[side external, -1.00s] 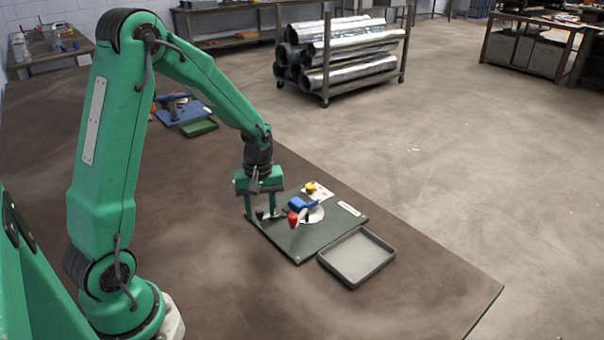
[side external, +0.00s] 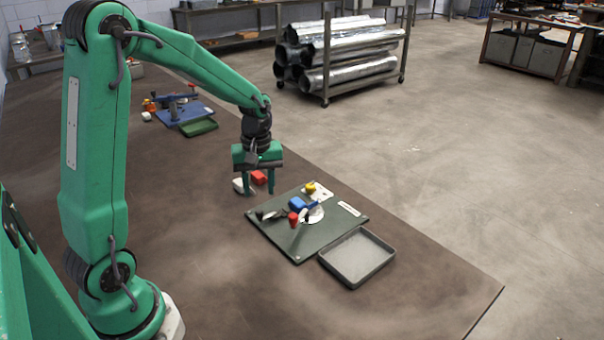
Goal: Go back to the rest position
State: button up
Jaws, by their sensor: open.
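My gripper (side external: 258,190) is open and empty. It hangs pointing down over the brown table, just behind and left of the dark green board (side external: 300,251). No marked rest position shows.
A grey tray (side external: 388,254) lies against the board's right front side. A blue fixture (side external: 182,113) and a green tray (side external: 198,127) stand farther back on the table (side external: 190,250). A rack of silver ducts (side external: 350,72) is on the floor behind. The table front is clear.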

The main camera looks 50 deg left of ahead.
jog(key=shift+r, duration=0.6)
jog(key=s+d+r+m+t, duration=0.6)
jog(key=s+d+r+m, duration=0.5)
jog(key=s, duration=0.3)
jog(key=shift+d+r+m, duration=0.15)
jog(key=shift+r+m, duration=0.5)
jog(key=shift+m, duration=0.25)
